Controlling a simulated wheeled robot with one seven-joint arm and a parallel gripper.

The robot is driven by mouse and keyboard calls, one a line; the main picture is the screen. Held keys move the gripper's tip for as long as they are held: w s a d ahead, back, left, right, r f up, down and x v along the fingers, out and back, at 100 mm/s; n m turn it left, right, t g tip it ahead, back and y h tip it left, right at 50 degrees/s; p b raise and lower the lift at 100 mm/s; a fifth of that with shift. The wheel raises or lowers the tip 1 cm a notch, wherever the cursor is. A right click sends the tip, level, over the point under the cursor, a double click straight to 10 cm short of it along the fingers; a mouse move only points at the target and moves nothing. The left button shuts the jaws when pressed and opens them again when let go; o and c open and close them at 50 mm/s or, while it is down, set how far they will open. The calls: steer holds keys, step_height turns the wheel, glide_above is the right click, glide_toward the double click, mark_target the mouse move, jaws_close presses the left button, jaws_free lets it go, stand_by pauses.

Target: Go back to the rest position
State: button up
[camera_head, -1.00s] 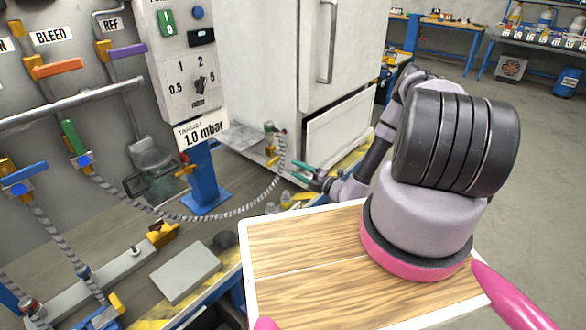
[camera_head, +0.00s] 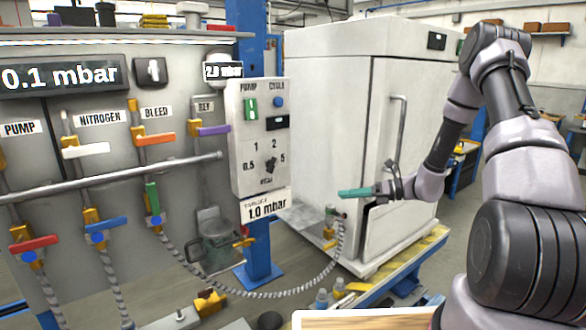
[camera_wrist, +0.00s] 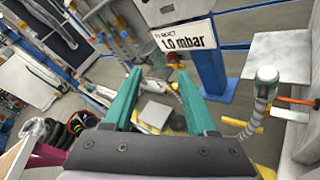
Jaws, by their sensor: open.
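My gripper (camera_head: 357,192) is in front of the white cabinet, with its teal fingers pointing left. In the wrist view the two teal fingers (camera_wrist: 158,98) stand well apart with nothing held between them. The fingers are clear of the hose and of the valve handles. My arm comes in from the right side of the head view.
The charging panel (camera_head: 100,165) with its coloured valve handles is at the left. A control box (camera_head: 262,130) stands on a blue post (camera_head: 258,255). A ribbed hose (camera_head: 250,292) hangs toward the white cabinet (camera_head: 325,125). A wooden-topped board (camera_head: 365,321) shows at the bottom edge.

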steer(key=s+r+n+g+h, duration=0.1)
steer(key=s+r+n+h, duration=0.3)
steer(key=s+r+n, duration=0.4)
steer(key=s+r+n+g+h, duration=0.25)
steer(key=s+r+n, duration=0.2)
steer(key=r, duration=0.55)
steer(key=s+d+r+n+t+h, duration=0.3)
steer(key=s+r+n+t, duration=0.1)
steer(key=s+r+n, duration=0.1)
steer(key=s+d+r+n+t+h, duration=0.3)
steer(key=s+d+r+n+h, duration=0.1)
steer(key=s+r, duration=0.3)
steer(key=shift+s+d+r+n+t, duration=0.25)
steer(key=shift+s+n+t, duration=0.1)
steer(key=shift+s+n, duration=0.6)
